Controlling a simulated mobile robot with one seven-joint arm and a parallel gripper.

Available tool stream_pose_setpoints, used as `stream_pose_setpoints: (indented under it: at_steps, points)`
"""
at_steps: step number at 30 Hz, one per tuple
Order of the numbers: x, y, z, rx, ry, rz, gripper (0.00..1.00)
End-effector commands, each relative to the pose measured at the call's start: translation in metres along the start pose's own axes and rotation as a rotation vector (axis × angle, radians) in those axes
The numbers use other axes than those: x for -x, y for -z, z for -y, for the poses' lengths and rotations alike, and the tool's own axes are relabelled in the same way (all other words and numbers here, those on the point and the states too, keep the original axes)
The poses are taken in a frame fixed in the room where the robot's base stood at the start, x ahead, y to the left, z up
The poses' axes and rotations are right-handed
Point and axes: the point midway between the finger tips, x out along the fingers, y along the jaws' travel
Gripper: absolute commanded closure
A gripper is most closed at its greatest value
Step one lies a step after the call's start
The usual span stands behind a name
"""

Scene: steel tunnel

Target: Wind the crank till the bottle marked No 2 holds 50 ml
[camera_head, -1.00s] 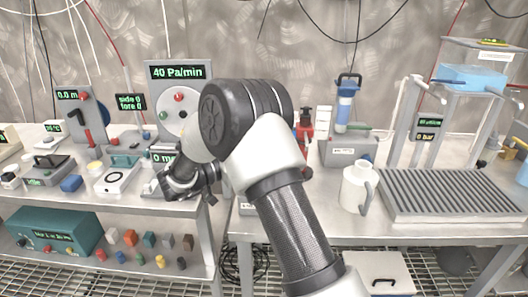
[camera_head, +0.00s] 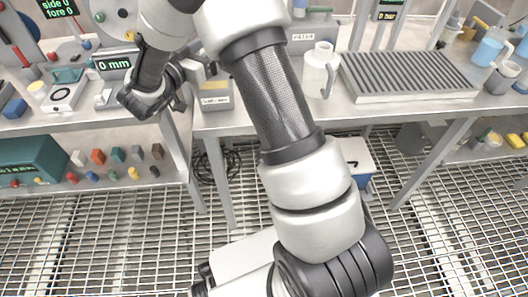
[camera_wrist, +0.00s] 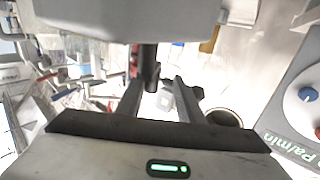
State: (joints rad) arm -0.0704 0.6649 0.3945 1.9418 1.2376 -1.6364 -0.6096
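No crank and no bottle marked No 2 can be picked out for sure. A jug with blue liquid (camera_head: 488,52) stands at the far right of the bench in the head view; any mark on it is unreadable. My gripper (camera_wrist: 160,98) has its two dark fingers apart in the wrist view. A dark rod-like part (camera_wrist: 149,66) with red beside it shows beyond them; whether it touches them I cannot tell. In the head view my wrist is over the gap between the benches, near the device reading 0 mm (camera_head: 114,63).
A white pitcher (camera_head: 319,70) and a ribbed tray (camera_head: 408,76) stand on the right bench. The left bench holds several instruments, with a teal box (camera_head: 30,160) and small coloured blocks below. A dark round opening (camera_wrist: 222,118) shows in the wrist view.

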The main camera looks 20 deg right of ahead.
Motion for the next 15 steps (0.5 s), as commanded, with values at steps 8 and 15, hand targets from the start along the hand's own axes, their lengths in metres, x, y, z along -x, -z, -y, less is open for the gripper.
stream_pose_setpoints:
  at_steps: [8, 15]
  points:
    - [0.007, 0.000, 0.009, 0.001, 0.354, 0.004, 0.66]
    - [0.015, 0.000, 0.016, -0.002, 0.568, 0.008, 0.66]
